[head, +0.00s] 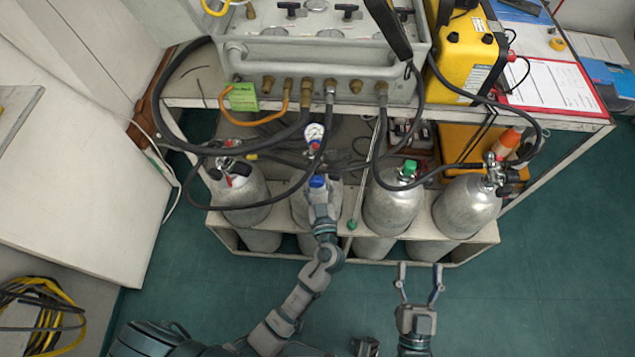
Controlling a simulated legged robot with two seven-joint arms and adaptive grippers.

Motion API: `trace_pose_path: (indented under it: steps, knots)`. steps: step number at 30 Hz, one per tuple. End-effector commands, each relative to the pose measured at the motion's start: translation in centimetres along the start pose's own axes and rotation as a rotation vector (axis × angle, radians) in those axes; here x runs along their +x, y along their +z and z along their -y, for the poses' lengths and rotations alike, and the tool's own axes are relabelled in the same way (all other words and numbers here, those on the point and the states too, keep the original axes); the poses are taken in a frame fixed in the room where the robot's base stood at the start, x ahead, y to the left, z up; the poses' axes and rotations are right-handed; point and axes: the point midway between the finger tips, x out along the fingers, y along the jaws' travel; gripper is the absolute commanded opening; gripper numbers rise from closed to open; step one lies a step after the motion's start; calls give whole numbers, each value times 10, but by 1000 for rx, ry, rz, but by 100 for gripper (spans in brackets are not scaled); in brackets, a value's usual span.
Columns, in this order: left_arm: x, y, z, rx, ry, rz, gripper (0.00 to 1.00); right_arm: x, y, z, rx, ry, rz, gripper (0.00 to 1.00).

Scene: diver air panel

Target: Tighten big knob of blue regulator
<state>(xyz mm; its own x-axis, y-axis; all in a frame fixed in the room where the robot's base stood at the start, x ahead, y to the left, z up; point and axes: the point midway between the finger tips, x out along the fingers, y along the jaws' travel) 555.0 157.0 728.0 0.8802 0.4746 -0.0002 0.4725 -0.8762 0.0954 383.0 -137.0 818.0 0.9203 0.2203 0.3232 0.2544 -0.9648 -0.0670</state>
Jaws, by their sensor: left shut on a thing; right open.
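The blue regulator knob (317,182) sits on top of the second silver cylinder from the left. A round white pressure gauge (315,132) stands just behind it on the same regulator. My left gripper (319,193) reaches up from below and is shut on the blue knob; its fingers hide part of the knob and the cylinder's neck. My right gripper (420,278) is open and empty, in front of the cylinder rack over the green floor.
A green-topped cylinder (390,208), a right cylinder (467,205) and a left cylinder (240,192) stand in the white rack (470,238). Black hoses (160,95) loop from the grey air panel (320,62). A yellow case (465,50) stands on the bench. The floor (550,280) at right is clear.

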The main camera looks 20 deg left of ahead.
Motion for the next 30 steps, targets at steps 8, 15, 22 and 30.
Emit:
trace_pose_path:
  steps: [8, 15, 22, 30]
  knots:
    - [-1, 0, -1, -2, 5, 1, 9, 0, 0, 0, -3, -1, 1, 69]
    - [-1, 0, -1, -1, 3, 1, 59, 0, 0, 0, -2, -1, 1, 69]
    - [-1, 0, -1, -1, 3, 1, 69, 0, 0, 0, -2, -1, 1, 69]
    - [-14, 2, -1, 0, 5, 4, 69, -1, -2, 0, -5, -3, -4, 69]
